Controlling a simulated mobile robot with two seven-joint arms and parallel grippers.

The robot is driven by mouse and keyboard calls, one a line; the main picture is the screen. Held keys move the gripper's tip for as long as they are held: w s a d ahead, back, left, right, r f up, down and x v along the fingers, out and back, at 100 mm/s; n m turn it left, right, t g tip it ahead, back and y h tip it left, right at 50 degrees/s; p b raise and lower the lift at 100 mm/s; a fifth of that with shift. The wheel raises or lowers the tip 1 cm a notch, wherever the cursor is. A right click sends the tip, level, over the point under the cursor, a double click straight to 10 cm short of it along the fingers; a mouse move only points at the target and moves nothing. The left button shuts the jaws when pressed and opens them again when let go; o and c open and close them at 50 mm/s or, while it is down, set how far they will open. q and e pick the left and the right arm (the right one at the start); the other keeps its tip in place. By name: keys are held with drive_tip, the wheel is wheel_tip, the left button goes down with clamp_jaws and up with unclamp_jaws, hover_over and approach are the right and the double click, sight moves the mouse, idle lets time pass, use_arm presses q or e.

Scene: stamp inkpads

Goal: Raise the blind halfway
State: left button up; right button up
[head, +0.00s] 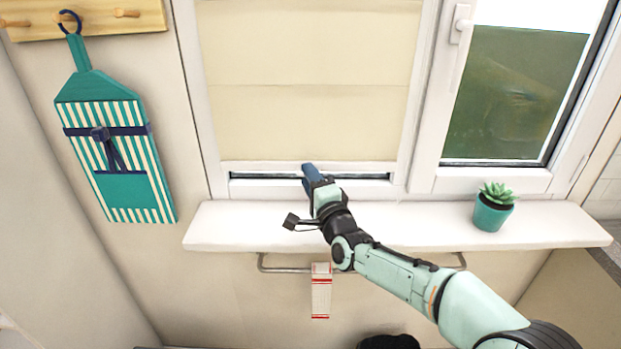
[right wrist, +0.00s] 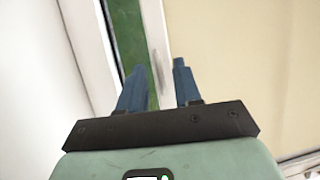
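The cream blind (head: 308,90) hangs over the left window pane, down almost to the bottom of its frame. Its white bottom bar (head: 265,167) lies just above a thin dark strip of bare glass. My right gripper (head: 309,172) has its blue fingers at the middle of this bar. In the right wrist view the fingers (right wrist: 158,85) stand apart, with the white bar (right wrist: 155,45) and green glass showing between them. The blind fills the right of that view (right wrist: 240,60). The gripper looks open; contact with the bar is unclear. My left gripper is out of view.
A white sill (head: 420,228) runs below the window, under my right arm. A succulent in a teal pot (head: 492,212) stands on it at the right. A rail (head: 285,268) with a striped cloth (head: 320,290) is below. A teal striped hanging (head: 118,150) is at left.

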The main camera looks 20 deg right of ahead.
clamp_jaws()
idle(1.5)
